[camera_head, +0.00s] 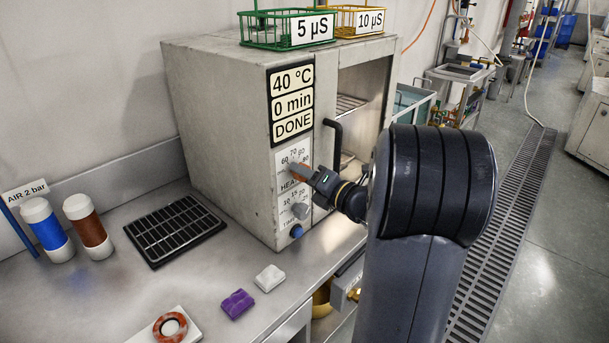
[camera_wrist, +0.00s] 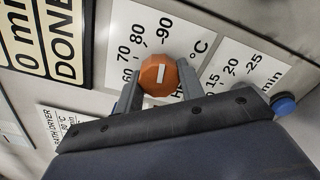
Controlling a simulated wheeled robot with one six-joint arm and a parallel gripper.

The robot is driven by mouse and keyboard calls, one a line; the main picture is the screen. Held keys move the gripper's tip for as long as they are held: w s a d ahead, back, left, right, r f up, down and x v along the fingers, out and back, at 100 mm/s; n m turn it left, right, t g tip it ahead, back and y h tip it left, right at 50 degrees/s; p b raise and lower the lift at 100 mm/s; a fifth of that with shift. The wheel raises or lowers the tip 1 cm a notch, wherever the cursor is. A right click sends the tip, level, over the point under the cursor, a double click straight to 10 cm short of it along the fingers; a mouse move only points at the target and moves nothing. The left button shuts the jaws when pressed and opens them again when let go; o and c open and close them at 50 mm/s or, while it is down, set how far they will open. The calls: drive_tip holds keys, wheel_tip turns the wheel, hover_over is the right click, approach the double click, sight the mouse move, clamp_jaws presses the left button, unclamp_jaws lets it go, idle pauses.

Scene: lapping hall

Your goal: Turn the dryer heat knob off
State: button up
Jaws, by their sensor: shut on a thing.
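The dryer (camera_head: 225,130) stands on the bench, its display reading 40 °C, 0 min, DONE. Its heat knob (camera_wrist: 158,72) is orange-brown and faceted with a white mark, on a white dial plate numbered 60 to 90. In the head view the knob (camera_head: 300,172) is partly hidden by my gripper. My gripper (camera_head: 311,174) reaches in from the right at the front panel. In the wrist view my gripper's two fingers (camera_wrist: 159,80) are shut on the heat knob, one on each side. The white mark stands nearly upright in the wrist picture; its exact setting I cannot tell.
A grey timer knob (camera_head: 301,211) and a blue button (camera_head: 296,231) sit below. A black door handle (camera_head: 335,140) stands close above my gripper, beside the dryer's open chamber. A black rack (camera_head: 175,230) and small blocks lie on the bench.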

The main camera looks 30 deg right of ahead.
drive_tip(key=c, duration=0.3)
